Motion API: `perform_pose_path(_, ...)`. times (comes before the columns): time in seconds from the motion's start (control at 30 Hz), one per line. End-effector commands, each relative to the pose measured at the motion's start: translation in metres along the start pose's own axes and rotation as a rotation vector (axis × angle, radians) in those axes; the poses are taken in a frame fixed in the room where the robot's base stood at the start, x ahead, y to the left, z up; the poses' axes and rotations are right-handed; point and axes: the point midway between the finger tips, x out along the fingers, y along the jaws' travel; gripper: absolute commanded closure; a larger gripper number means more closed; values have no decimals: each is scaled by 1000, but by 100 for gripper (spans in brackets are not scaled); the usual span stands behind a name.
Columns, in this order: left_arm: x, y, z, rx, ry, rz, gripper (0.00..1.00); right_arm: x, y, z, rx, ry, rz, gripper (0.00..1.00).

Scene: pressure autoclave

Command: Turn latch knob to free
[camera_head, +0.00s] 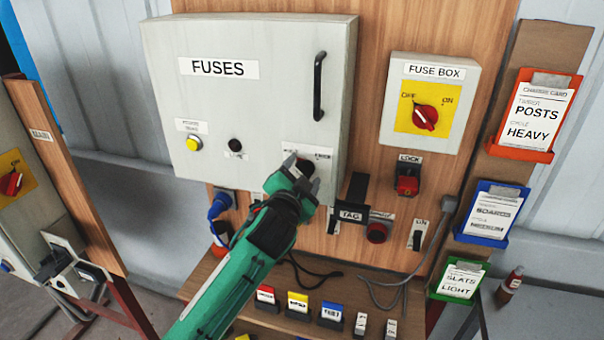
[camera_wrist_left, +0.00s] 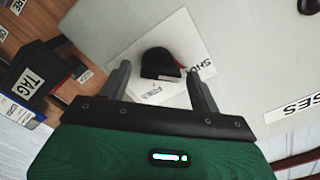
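The latch knob (camera_wrist_left: 160,63) is a black round knob with a small red mark, on a white label plate on the grey FUSES cabinet (camera_head: 250,110). In the head view the knob (camera_head: 305,166) shows dark at the cabinet's lower right, partly hidden by my gripper. My left gripper (camera_head: 302,174) is at the knob, with its green arm coming up from below. In the left wrist view its two fingers (camera_wrist_left: 158,68) are apart, one to each side of the knob, with gaps visible. I cannot tell how deep the fingers reach. My right gripper is not in view.
A black handle (camera_head: 319,86) is above the knob on the cabinet. The FUSE BOX (camera_head: 455,85) has a red rotary switch. A shelf below holds small coloured tags.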

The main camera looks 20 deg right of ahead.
Motion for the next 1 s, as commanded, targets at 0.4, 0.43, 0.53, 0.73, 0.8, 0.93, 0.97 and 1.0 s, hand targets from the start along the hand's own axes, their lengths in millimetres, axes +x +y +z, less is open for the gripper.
perform_pose_path(0.4,0,0,0,7,-1,1,81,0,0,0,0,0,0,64)
perform_pose_path(0.43,0,0,0,11,-1,1,81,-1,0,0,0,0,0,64)
perform_pose_path(0.53,0,0,0,37,-1,1,81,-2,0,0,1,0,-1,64)
perform_pose_path(0.73,0,0,0,140,-2,2,81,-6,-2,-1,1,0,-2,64)
perform_pose_path(0.8,0,0,-1,194,-1,2,81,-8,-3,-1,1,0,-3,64)
perform_pose_path(0.93,0,1,-1,311,-2,1,81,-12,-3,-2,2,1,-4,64)
perform_pose_path(0.97,0,1,-1,339,-2,2,81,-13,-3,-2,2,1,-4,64)
perform_pose_path(1.0,0,1,-1,377,-2,2,81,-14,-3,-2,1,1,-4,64)
